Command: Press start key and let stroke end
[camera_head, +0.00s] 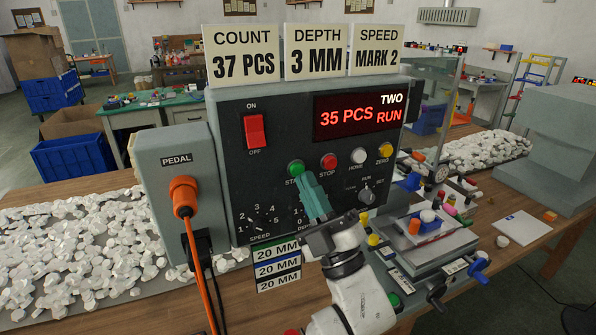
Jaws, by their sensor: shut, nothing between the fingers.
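The control panel (275,120) of the pad printer stands upright on the bench. The green start key (296,167) is at the panel's middle, with the red stop key (329,161) to its right. My gripper (298,178) is shut and empty, its teal fingers reaching up to the panel just below the start key. The tips look at or very near the key; I cannot tell whether they touch it. They cover part of the start label. The red display (352,116) reads "35 PCS", "TWO" and "RUN". The red power switch (255,131) is at the upper left.
Cards on top read "37 PCS" (243,56), "3 MM" (316,51) and "MARK 2" (377,49). White home (359,156) and yellow zero (385,151) keys sit right of stop. An orange pedal plug (184,195) and cable are left. White pieces (75,240) cover the bench left.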

